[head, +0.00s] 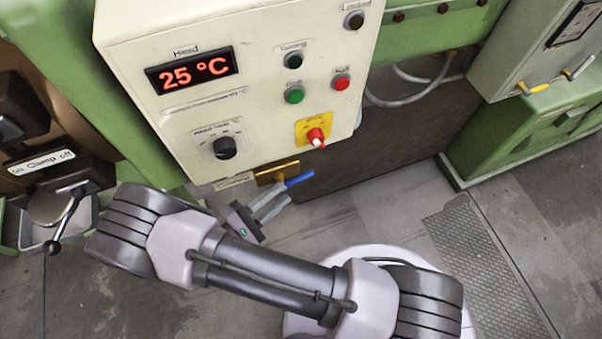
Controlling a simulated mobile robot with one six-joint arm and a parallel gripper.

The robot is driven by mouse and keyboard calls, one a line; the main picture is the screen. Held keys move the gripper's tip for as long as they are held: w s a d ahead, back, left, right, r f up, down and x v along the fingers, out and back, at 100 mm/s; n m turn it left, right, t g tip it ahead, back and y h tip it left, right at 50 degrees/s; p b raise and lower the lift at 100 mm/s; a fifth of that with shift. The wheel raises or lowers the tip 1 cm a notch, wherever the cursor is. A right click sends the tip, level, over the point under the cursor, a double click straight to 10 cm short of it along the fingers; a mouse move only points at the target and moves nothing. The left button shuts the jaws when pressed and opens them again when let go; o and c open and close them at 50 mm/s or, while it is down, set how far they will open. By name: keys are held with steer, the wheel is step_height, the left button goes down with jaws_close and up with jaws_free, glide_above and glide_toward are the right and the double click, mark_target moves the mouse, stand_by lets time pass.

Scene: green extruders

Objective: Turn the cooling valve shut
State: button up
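The cooling valve appears to be the brass fitting (278,171) under the cream control box, with a blue lever (299,180) that points up and to the right. My gripper (286,193) is just below the fitting, with its two grey fingers reaching up and right toward the lever. The fingers look parted, and their tips are close to the lever's lower left end. Whether they touch it I cannot tell. A small label plate (234,181) beside the fitting is too small to read.
The control box (185,120) above carries a display (192,69) reading 25 °C, a black knob (225,147), buttons and a red switch (316,137) on a yellow plate. A clamp lever (62,222) stands at the left. The floor on the right is open.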

mark_target(295, 183)
steer(key=x, duration=0.8)
steer(key=shift+d+b, duration=0.1)
steer(key=shift+b, duration=0.25)
jaws_close()
stand_by(0.9)
